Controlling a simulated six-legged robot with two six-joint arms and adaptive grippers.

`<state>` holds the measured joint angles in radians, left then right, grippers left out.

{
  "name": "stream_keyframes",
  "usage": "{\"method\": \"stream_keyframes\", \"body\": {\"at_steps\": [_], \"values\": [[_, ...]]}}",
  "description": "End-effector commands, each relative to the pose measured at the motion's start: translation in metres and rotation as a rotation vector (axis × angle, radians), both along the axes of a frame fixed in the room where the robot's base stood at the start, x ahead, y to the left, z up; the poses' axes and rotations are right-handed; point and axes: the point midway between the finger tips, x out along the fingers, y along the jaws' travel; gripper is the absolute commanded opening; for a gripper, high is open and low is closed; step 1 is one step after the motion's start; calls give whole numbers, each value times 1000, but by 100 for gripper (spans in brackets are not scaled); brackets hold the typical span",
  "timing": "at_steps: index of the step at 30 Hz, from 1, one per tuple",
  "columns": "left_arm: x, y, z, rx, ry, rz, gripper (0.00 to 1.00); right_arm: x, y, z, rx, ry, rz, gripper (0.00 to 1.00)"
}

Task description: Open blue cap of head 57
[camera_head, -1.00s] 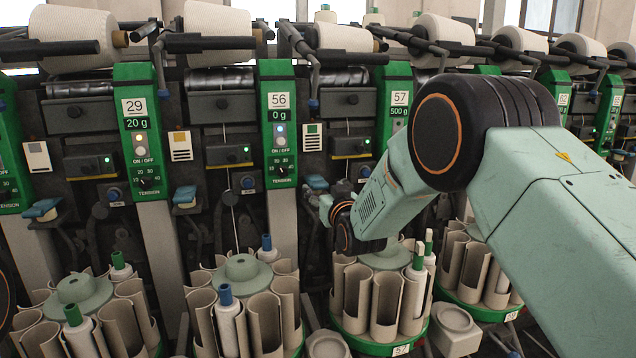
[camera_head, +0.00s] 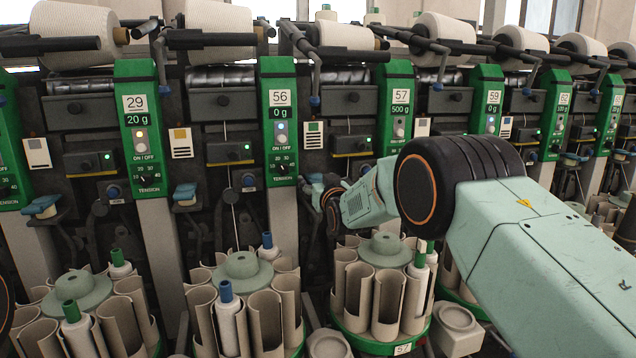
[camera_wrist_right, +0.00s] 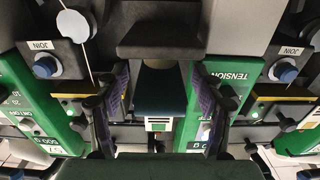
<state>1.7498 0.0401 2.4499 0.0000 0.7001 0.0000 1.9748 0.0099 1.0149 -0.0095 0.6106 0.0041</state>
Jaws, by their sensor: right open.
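The blue cap (camera_wrist_right: 160,92) is a dark blue block between the panels of heads 56 and 57. In the right wrist view it lies between the two fingers of my right gripper (camera_wrist_right: 158,76). The fingers are open, one on each side of it; I cannot tell whether they touch it. In the head view my right gripper (camera_head: 312,190) is at the cap, low between the green panel of head 56 (camera_head: 279,120) and the green panel of head 57 (camera_head: 398,112). My wrist and forearm hide part of that area. My left gripper is not in view.
Bobbin magazine 57 (camera_head: 382,250) stands just below my right wrist, and a similar magazine (camera_head: 240,265) is to its left. A blue JOIN button (camera_wrist_right: 46,66) shows beside the fingers. Yarn cones (camera_head: 345,36) and black arms are above.

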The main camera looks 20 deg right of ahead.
Motion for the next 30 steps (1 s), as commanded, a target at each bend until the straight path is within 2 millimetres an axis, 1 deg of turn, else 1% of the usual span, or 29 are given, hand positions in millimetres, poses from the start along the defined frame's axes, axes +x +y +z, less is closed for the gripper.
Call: {"method": "stream_keyframes", "body": {"at_steps": [2,3,26,27,30], "values": [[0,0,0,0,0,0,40,0,0,1,0,-1,0,68],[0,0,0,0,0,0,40,0,0,1,0,-1,0,66],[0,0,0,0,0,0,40,0,0,0,0,0,0,2],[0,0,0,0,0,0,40,0,0,0,0,0,0,0],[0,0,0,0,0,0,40,0,0,0,0,0,0,0]]}}
